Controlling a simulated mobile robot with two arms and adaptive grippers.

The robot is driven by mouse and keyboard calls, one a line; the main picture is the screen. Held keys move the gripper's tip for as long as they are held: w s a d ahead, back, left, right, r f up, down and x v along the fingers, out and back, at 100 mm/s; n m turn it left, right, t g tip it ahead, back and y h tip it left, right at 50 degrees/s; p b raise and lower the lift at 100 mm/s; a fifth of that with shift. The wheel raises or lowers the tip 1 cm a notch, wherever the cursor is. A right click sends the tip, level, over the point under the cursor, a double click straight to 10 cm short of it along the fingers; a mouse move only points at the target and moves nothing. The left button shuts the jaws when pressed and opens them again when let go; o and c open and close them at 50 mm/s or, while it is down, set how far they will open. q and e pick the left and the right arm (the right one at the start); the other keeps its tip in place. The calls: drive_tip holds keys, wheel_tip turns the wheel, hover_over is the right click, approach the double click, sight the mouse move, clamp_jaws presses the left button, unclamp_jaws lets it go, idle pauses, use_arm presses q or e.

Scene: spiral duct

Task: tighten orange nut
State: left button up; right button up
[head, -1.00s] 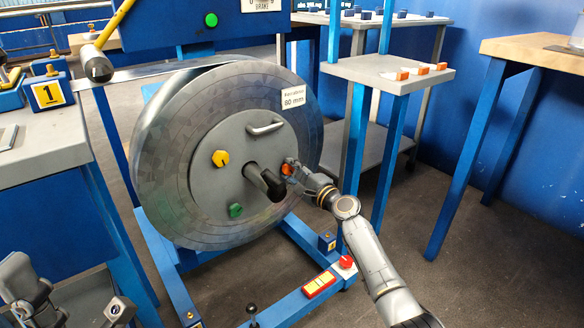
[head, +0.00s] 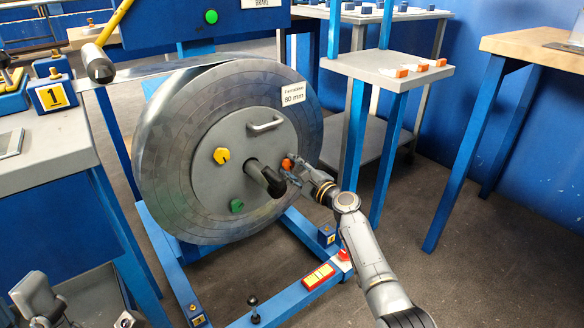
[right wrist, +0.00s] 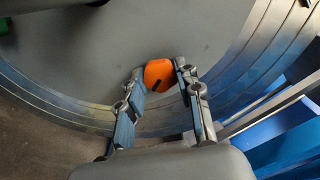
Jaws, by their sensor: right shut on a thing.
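The orange nut (head: 287,163) sits at the right side of the grey round hub plate (head: 225,180) on the front of the big metal coil (head: 165,150). In the right wrist view the nut (right wrist: 158,73) shows a dark slot or mark at its lower edge. My right gripper (right wrist: 160,78) is shut on the nut, one finger on each side of it. In the head view the right gripper (head: 295,172) comes to the nut from the lower right.
A yellow nut (head: 221,155) and a green nut (head: 236,205) are on the same plate. A dark shaft end (head: 270,182) sticks out close left of the right gripper, and a handle (head: 265,124) is above. A small shelf (head: 385,72) holds orange-and-white pieces.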

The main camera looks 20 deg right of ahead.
drive_tip(key=o, duration=1.1)
drive_tip(key=shift+o, duration=0.2)
drive_tip(key=shift+s+d, duration=0.1)
drive_tip(key=v, duration=1.1)
drive_tip(key=shift+s, duration=0.4)
drive_tip(key=shift+d, duration=0.15)
